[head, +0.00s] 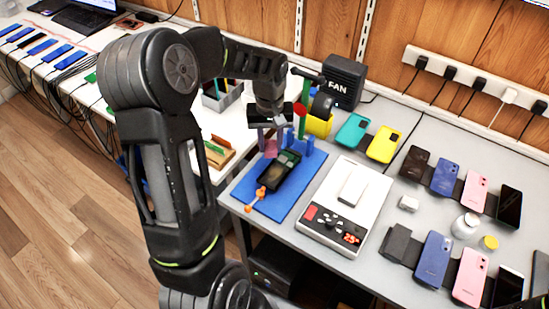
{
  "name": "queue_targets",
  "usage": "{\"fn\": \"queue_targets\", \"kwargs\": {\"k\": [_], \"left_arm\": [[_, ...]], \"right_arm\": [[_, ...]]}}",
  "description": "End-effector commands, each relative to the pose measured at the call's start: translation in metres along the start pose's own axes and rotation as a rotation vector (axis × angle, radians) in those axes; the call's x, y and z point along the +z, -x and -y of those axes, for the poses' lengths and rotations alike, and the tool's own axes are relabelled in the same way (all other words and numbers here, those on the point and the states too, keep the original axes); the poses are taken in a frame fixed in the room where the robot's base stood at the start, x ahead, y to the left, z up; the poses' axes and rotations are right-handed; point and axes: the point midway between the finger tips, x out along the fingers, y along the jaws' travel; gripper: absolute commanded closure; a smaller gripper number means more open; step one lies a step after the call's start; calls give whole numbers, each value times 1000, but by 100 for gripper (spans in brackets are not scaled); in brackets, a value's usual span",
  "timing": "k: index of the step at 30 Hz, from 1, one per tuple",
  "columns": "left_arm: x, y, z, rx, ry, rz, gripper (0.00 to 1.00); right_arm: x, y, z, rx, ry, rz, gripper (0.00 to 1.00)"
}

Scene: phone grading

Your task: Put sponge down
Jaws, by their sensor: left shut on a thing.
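My left gripper (271,142) points down over the back part of the blue mat (293,205). It is shut on a small pink sponge (271,149), which shows between its fingers. The sponge is just behind and left of a dark phone (279,172) that lies on the mat, near blue upright supports. I cannot tell whether the sponge touches the phone or the mat. My right gripper is not in view.
An orange-tipped tool (255,197) lies at the mat's front left. Right of the mat is a white device (345,205) with a red display. Several phones fill the right side. A black fan box (344,82), yellow holder (319,124) and teal case (352,131) stand behind.

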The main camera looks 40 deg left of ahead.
Motion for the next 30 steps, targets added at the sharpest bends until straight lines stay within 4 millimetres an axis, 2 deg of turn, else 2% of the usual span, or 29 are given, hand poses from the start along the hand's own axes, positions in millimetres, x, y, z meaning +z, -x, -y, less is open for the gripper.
{"fn": "queue_targets", "kwargs": {"k": [2,5,8,11,15,18,22,30], "left_arm": [[0,0,-4,1,-11,0,100],[2,2,-20,3,-63,1,100],[9,5,-51,7,-170,3,100],[21,11,-94,9,-317,4,100],[45,19,-153,8,-533,2,100],[62,24,-182,4,-647,2,100],[72,27,-198,1,-717,1,100],[73,28,-200,1,-722,1,100]], "right_arm": [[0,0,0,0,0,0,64],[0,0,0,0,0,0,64],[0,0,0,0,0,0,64],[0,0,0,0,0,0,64],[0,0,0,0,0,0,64],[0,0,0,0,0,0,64],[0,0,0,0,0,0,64],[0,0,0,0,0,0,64]]}}
